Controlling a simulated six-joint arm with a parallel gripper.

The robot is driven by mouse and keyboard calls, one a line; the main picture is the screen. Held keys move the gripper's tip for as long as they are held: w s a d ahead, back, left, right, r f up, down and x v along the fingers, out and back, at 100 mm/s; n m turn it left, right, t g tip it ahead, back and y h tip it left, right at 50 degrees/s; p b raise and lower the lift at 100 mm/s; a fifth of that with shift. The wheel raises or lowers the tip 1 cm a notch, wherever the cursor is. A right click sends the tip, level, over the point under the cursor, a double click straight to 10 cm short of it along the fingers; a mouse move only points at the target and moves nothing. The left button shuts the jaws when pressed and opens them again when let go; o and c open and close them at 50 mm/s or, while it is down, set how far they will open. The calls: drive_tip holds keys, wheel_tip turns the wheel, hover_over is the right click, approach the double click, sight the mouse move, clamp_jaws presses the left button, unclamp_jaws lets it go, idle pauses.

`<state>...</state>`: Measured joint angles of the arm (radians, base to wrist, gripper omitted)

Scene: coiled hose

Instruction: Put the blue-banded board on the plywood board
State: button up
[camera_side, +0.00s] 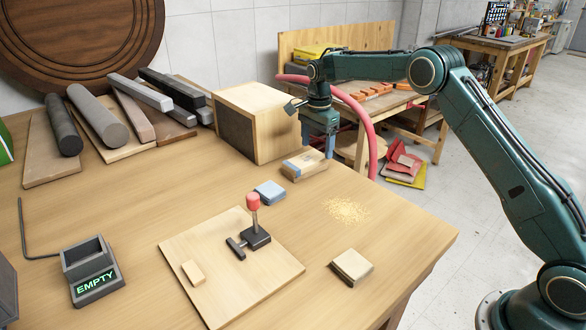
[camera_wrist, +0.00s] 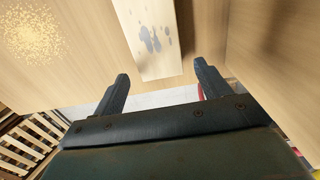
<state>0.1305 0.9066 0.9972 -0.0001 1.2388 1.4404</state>
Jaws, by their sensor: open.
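The blue-banded board (camera_side: 304,167) is a short wooden block with blue at its near left end, lying on the table in front of a large wooden box. My gripper (camera_side: 317,146) is above its far right end, pointing down, open and empty. In the wrist view, a pale board with blue-grey blotches (camera_wrist: 158,40) lies ahead of my gripper (camera_wrist: 160,84), between the lines of its spread fingers; it looks like the same board. The large thin pale board (camera_side: 215,286) at the front looks like the plywood board. It carries a red-knobbed lever (camera_side: 253,215) and a small wooden block.
The wooden box (camera_side: 258,118) stands close left of my gripper. A blue-topped block (camera_side: 269,192) and a small pale block (camera_side: 351,266) lie nearby. A red hose (camera_side: 371,130) hangs behind my gripper. Sawdust (camera_side: 346,211) lies on otherwise clear table at the right.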

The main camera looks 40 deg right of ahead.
wheel_tip(320, 180, up, 10)
idle(0.5)
idle(0.5)
drive_tip(key=s+a+r+n+t, duration=0.1)
drive_tip(key=s+a+r+n, duration=0.25)
drive_tip(key=s+r, duration=0.5)
drive_tip(key=s+a+r+n+t, duration=0.2)
drive_tip(key=s+r+n, duration=0.3)
drive_tip(key=s, duration=0.6)
drive_tip(key=s+f+n+t, duration=0.1)
drive_tip(key=s+f+n, duration=0.1)
drive_tip(key=s, duration=0.5)
drive_tip(key=s+a+f+n, duration=0.1)
drive_tip(key=s+f+n, duration=0.2)
drive_tip(key=s, duration=0.5)
drive_tip(key=s+a+f+n+t, duration=0.1)
drive_tip(key=s+f+n, duration=0.2)
drive_tip(key=s, duration=0.5)
drive_tip(key=shift+s+a+n+t, duration=0.2)
drive_tip(key=shift+a+n+t, duration=0.1)
drive_tip(key=shift+n, duration=0.45)
